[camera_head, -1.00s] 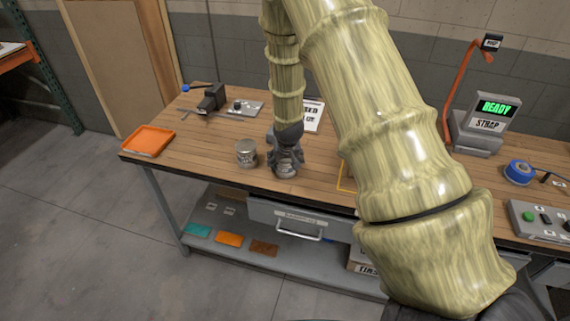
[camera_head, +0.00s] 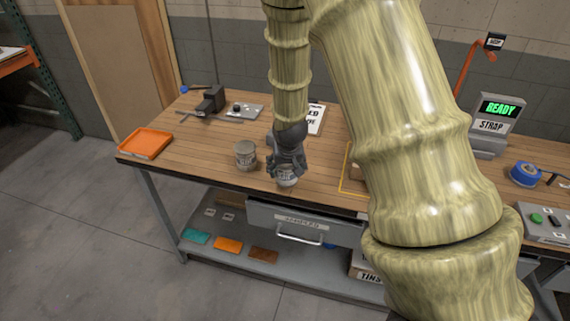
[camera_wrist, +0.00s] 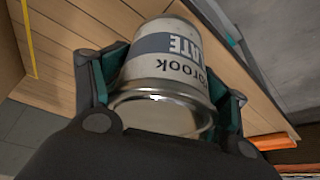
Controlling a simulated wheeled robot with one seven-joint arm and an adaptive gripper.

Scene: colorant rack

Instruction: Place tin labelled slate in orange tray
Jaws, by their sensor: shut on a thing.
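A tin with a pale label and a dark band (camera_wrist: 165,58) is between the fingers of my gripper (camera_wrist: 165,95) in the wrist view; the letters "ATE" show on the band, partly cut off. In the head view my gripper (camera_head: 287,172) is shut on this tin (camera_head: 286,181) near the front edge of the workbench. Whether the tin touches the bench I cannot tell. A second grey tin (camera_head: 245,155) stands upright just left of my gripper, its label too small to read. The orange tray (camera_head: 146,143) lies at the bench's left end and looks empty.
The wooden workbench (camera_head: 205,160) has free room between the second tin and the tray. A black device on a grey plate (camera_head: 212,101) stands behind. A clipboard (camera_head: 315,120) lies behind my gripper. A blue tape roll (camera_head: 525,174) and a display (camera_head: 497,112) are at right.

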